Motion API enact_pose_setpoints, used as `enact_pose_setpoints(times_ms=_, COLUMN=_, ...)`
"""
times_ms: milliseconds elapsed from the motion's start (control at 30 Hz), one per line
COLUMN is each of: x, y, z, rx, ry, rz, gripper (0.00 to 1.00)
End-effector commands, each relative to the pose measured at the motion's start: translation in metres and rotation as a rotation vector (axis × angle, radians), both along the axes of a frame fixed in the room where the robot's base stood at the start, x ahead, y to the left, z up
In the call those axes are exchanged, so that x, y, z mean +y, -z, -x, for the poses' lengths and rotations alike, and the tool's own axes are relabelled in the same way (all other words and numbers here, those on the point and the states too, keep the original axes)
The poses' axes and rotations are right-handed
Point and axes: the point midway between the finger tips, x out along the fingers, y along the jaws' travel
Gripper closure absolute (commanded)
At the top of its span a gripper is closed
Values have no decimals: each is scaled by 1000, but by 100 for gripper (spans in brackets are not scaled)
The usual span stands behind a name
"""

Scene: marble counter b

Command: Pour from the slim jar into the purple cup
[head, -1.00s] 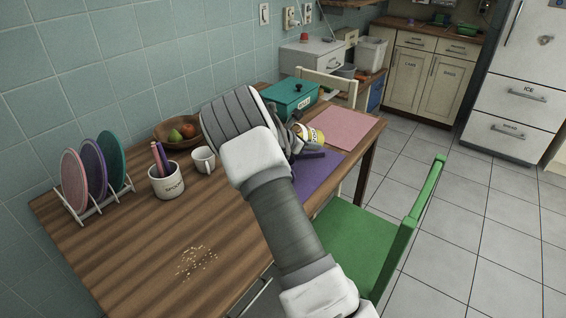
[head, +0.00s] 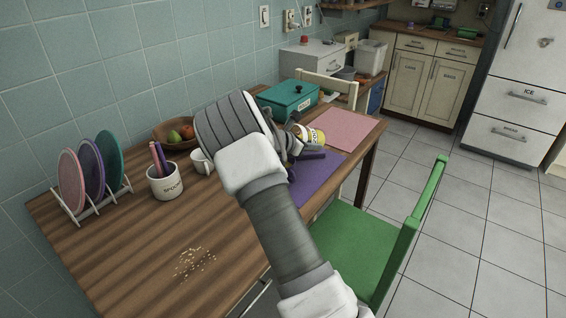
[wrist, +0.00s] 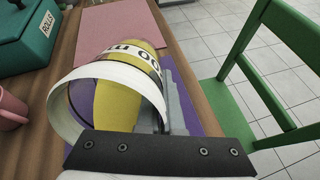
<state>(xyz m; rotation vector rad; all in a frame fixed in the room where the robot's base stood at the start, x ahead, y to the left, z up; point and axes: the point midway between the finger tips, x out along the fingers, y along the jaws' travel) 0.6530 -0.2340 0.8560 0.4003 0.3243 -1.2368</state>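The slim jar (head: 314,136), with a yellow body and a pale lettered label, shows just right of my gripper (head: 298,142) in the head view. It is tipped well over above the purple mat. In the wrist view the jar (wrist: 128,85) lies tilted, with its wide white rim near the camera and yellow inside. A grey finger of my gripper (wrist: 172,105) is against its right side; the other finger is hidden behind the jar. My gripper looks shut on the jar. I cannot make out the purple cup; my arm and the jar hide part of the mat.
A pink cup (wrist: 10,112) stands at the wrist view's left edge. A teal box (head: 288,98), fruit bowl (head: 165,143), white mug (head: 201,163), utensil pot (head: 165,185) and plate rack (head: 92,205) stand on the table. Crumbs (head: 195,264) lie in front. A green chair (head: 350,235) stands right.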

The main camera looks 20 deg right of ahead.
Motion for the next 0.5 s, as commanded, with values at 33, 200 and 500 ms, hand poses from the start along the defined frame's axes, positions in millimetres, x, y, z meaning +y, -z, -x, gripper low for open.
enact_pose_setpoints(times_ms=33, x=0, y=-1, z=0, rx=-3, ry=0, rz=5, gripper=100)
enact_pose_setpoints(times_ms=200, x=0, y=-2, z=0, rx=-7, ry=0, rz=15, gripper=100)
enact_pose_setpoints(times_ms=500, x=0, y=-3, z=-1, rx=-9, ry=-1, rz=25, gripper=100)
